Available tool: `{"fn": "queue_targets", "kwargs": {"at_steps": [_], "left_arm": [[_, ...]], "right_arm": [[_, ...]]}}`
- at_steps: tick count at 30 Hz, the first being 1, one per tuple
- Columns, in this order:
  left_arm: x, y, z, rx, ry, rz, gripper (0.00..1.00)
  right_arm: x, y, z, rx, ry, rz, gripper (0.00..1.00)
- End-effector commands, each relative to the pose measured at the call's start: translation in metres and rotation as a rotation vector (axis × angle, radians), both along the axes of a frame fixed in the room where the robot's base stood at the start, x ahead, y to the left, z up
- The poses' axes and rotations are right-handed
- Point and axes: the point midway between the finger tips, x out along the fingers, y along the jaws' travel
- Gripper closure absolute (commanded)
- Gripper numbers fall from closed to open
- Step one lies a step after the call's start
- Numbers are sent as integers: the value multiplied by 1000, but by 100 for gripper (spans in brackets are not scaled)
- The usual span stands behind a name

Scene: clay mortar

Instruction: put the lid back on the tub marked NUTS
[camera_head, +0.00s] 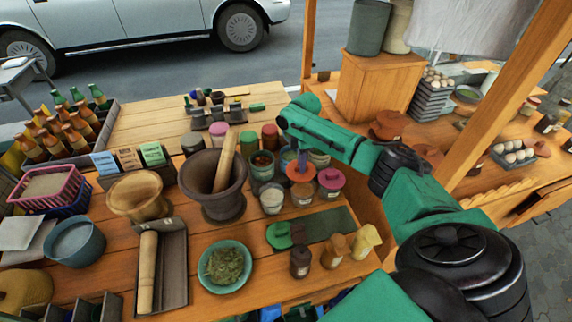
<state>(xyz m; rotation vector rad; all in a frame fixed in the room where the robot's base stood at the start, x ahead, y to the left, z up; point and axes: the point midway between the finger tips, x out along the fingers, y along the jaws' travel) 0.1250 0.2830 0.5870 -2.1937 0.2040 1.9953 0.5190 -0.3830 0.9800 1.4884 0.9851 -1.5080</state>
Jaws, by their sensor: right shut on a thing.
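My right gripper (302,157) reaches in from the right and points down over the jars on the stall counter. It is shut on an orange-red lid (299,174), mostly below the fingers. The lid is at or just above the mouth of a small labelled tub (302,196); I cannot tell whether they touch. The tub labels are too small to read, so I cannot tell which one says NUTS. A green lid (279,235) lies on the dark green mat (330,222) in front of the tubs. My left gripper is not in view.
A pink-lidded tub (331,181) stands close right of the held lid, and an open tub (271,201) close left. A large mortar with pestle (212,185) stands further left. Small bottles (300,262) and a bowl of herbs (225,266) are in front.

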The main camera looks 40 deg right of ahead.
Motion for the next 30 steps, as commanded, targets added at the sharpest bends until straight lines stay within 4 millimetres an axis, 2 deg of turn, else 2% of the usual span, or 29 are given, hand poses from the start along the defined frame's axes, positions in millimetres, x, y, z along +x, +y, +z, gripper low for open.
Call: {"fn": "queue_targets", "kwargs": {"at_steps": [7,13,20,30], "left_arm": [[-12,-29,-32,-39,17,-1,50],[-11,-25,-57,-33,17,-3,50],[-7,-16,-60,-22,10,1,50],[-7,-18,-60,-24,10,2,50]], "right_arm": [[0,0,-26,-2,1,-1,100],[-1,0,-48,-1,-1,0,100],[-1,0,-63,1,2,0,100],[-1,0,-63,0,1,0,100]]}}
